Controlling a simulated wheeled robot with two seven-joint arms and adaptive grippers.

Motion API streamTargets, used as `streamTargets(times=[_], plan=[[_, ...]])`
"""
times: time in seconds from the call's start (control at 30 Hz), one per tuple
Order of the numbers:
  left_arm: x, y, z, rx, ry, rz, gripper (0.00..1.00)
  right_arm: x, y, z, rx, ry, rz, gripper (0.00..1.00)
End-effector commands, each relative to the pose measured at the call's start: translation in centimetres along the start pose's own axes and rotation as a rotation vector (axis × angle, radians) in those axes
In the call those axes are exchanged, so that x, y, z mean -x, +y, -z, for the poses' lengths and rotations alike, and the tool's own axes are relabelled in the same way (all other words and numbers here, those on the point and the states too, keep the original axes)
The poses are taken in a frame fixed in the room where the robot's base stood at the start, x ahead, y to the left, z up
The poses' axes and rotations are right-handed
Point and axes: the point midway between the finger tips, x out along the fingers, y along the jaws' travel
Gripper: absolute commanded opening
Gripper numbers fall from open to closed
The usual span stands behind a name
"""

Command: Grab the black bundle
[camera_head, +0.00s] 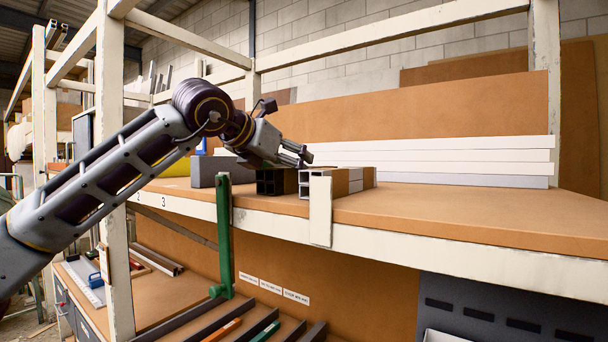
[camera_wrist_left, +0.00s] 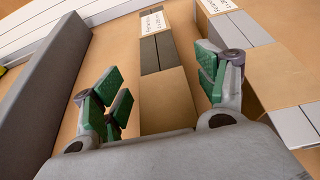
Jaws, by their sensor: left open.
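The black bundle (camera_head: 271,182) lies near the shelf's front edge in the head view, its hollow square ends facing out. In the left wrist view the black bundle (camera_wrist_left: 165,97) shows dark grey bars with a brown cardboard wrap and a white printed label at its far end. My left gripper (camera_head: 300,156) is above it in the head view. In the left wrist view my left gripper (camera_wrist_left: 165,90) is open, its green-padded fingers on either side of the bundle, with nothing held. I cannot tell how far above it the fingers are. My right gripper is not in view.
A white bundle (camera_head: 316,178) with cardboard wrap lies close to the right of the black one. A grey block (camera_head: 207,170) stands to the left. Long white bars (camera_head: 430,157) lie stacked at the back. The shelf (camera_head: 450,212) is clear at the right. A green upright lever (camera_head: 224,235) stands in front.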

Motion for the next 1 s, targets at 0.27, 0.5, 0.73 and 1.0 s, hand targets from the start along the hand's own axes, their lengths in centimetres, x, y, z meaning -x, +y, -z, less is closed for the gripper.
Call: streamTargets(times=[0.27, 0.5, 0.73, 1.0], plan=[[-1.7, 0.0, -0.1, -0.001, 0.0, 0.0, 0.73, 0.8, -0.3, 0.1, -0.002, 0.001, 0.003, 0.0], [-1.8, 0.0, 0.0, -0.001, 0.0, 0.0, 0.73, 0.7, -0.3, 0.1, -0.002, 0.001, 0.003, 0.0], [-1.8, 0.0, 0.0, 0.0, 0.0, 0.0, 0.72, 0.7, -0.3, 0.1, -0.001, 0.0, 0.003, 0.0], [-1.8, 0.0, 0.0, -0.001, 0.0, 0.0, 0.37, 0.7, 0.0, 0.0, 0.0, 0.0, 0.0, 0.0]])
